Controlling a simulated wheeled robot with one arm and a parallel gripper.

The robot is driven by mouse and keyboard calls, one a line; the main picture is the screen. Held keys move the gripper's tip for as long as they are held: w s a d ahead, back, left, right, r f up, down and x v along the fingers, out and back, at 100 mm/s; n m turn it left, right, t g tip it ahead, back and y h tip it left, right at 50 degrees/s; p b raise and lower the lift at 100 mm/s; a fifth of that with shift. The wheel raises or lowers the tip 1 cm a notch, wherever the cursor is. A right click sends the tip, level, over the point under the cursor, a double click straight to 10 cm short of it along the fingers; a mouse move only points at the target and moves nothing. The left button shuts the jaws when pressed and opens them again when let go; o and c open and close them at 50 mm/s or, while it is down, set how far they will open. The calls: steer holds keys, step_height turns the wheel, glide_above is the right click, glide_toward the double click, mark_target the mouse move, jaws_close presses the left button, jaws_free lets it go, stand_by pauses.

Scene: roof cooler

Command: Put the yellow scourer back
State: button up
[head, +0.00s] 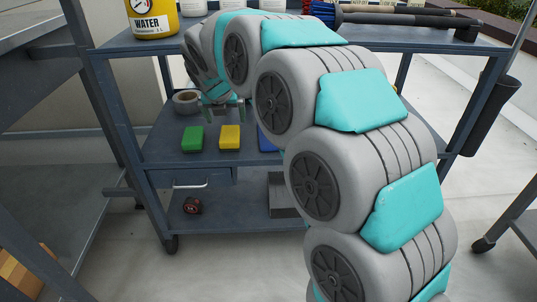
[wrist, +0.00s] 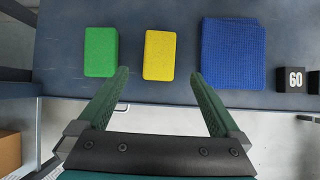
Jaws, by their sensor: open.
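The yellow scourer (head: 230,137) lies flat on the middle shelf (head: 160,143) of the grey cart, between a green scourer (head: 193,138) and a blue cloth (head: 266,140). In the wrist view the yellow scourer (wrist: 159,55) sits beyond my fingertips, between their lines. My gripper (wrist: 160,72) is open and empty, its fingers spread in front of the shelf edge. The green scourer (wrist: 101,52) is to the left and the blue cloth (wrist: 232,53) to the right. In the head view my arm hides part of the shelf, and the gripper (head: 221,108) shows small above it.
A tape roll (head: 186,101) lies behind the green scourer. A black block marked 60 (wrist: 292,79) is right of the blue cloth. The cart's top shelf (head: 120,43) overhangs, with a yellow water container (head: 152,17). A drawer handle (head: 190,184) is below.

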steer(key=s+d+f+m+g, duration=0.2)
steer(key=s+d+m, duration=0.6)
steer(key=s, duration=0.2)
steer(key=s+d+f+m+g, duration=0.2)
steer(key=s+d+m, duration=0.65)
steer(key=s, duration=0.25)
steer(key=s+d+f+m+g, duration=0.2)
steer(key=s+f+m, duration=0.1)
steer(key=s+m, duration=0.6)
steer(key=s+d+f+m+g, duration=0.2)
steer(key=s+m, duration=0.8)
steer(key=s, duration=0.5)
steer(key=shift+s+f, duration=0.4)
steer(key=shift+f, duration=0.05)
steer(key=shift+d+r, duration=0.1)
step_height(320, 180, up, 8)
steer(key=p, duration=0.7)
steer(key=shift+f+p, duration=0.2)
steer(key=shift+p, duration=0.2)
